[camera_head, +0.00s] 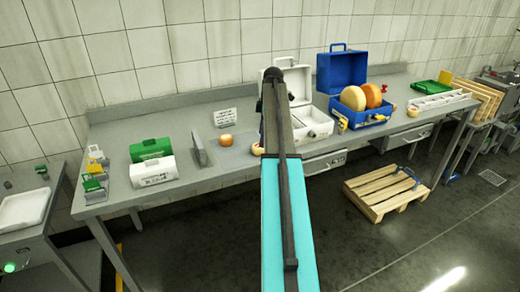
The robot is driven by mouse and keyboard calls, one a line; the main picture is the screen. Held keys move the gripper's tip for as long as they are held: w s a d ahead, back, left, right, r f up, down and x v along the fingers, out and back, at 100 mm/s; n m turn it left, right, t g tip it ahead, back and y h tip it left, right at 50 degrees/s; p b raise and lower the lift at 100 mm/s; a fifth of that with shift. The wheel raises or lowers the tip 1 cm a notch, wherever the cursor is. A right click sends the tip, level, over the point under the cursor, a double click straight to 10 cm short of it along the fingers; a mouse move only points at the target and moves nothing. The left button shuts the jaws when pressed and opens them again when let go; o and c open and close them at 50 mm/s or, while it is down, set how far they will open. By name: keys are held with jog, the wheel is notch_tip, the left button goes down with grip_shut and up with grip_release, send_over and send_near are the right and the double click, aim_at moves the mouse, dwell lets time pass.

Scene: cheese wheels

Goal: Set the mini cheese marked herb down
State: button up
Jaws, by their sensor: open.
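A small round orange cheese (226,140) sits on the grey bench, left of my arm. Another small, pale-orange round piece (257,149) lies just left of my arm, near the bench's front edge and partly cut off by it. A third small pale round piece (413,111) is on the bench right of the blue case. No herb mark is legible on any of them, so I cannot tell which is the herb cheese. My arm reaches up the middle of the view and its far end hides my gripper.
A white open case (312,123) stands right behind my arm. A blue open case (342,73) holds larger wheels (353,98). Green-white boxes (152,171), a grey upright plate (199,151) and a small sign (225,117) stand left. A wooden pallet (385,192) lies on the floor.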

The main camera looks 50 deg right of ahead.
aim_at(259, 149)
dwell(0.3)
jog(key=shift+w+a+f+p, duration=0.15)
jog(key=shift+f+p, duration=0.15)
jog(key=shift+f, duration=0.55)
jog(key=shift+w+a+f+p, duration=0.15)
jog(key=shift+f+p, duration=0.15)
jog(key=shift+f, duration=0.55)
jog(key=shift+w+a+f+p, duration=0.15)
jog(key=shift+f+p, duration=0.15)
jog(key=shift+f, duration=0.55)
jog(key=c, duration=1.3)
jog(key=shift+d+r, duration=0.1)
jog(key=shift+r, duration=0.05)
